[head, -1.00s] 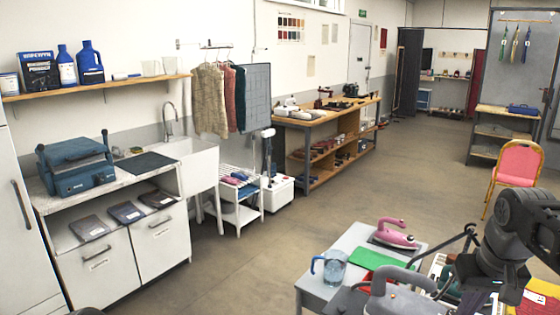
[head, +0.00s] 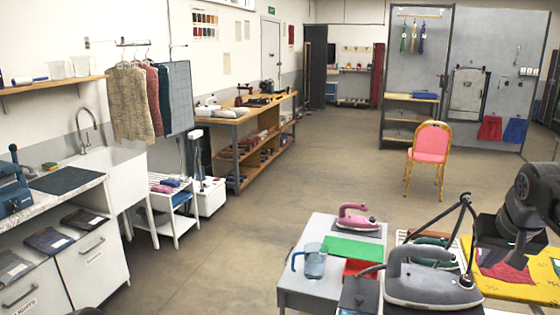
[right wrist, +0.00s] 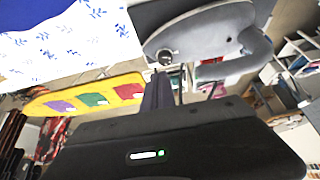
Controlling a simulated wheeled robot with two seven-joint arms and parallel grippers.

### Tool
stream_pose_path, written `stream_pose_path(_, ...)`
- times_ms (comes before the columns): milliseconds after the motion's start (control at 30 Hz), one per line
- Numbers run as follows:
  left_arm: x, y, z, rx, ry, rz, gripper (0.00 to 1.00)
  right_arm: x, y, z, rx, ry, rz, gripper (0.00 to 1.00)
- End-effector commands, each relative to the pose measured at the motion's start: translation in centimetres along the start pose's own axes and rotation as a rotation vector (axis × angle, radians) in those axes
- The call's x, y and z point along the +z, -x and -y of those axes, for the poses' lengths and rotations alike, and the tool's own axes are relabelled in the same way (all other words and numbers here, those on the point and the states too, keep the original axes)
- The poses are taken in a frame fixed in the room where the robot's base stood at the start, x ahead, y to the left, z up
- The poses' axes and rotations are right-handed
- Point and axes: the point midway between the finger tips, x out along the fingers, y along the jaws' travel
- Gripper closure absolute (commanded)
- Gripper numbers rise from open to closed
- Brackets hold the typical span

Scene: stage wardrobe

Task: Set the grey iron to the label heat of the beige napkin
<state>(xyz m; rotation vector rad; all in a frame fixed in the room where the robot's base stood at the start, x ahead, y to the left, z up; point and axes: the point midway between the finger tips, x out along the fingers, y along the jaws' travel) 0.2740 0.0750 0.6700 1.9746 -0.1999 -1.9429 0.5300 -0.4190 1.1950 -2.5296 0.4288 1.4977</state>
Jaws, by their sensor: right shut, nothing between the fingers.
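The grey iron (head: 430,280) stands at the front right of the head view, its handle toward the top. In the right wrist view the grey iron (right wrist: 205,28) fills the upper right, and a round dark dial (right wrist: 165,57) shows on it. My right gripper (head: 500,243) is behind and right of the iron in the head view. In the wrist view its fingers (right wrist: 162,82) are shut and empty, pointing toward the dial; I cannot tell whether they touch it. I cannot make out a beige napkin or its label. My left gripper is not in view.
A pink iron (head: 357,220), a green mat (head: 355,248) and a clear jug (head: 314,262) are on the grey table left of the grey iron. A yellow board (right wrist: 75,98) holds purple, green and red cloths. A pink chair (head: 430,150) stands beyond; the floor behind is open.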

Motion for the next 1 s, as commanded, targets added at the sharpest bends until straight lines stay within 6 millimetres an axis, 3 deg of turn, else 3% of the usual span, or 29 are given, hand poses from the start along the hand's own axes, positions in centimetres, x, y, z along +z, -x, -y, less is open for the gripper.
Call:
stream_pose_path(267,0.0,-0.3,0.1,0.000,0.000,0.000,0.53,0.3,-0.4,0.0,0.000,0.000,0.002,1.00)
stream_pose_path(800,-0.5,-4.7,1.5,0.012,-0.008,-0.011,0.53,3.1,-5.5,0.0,0.000,0.000,0.002,1.00)
stream_pose_path(1000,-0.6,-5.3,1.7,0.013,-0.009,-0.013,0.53,3.5,-6.2,0.0,0.000,0.000,0.001,1.00)
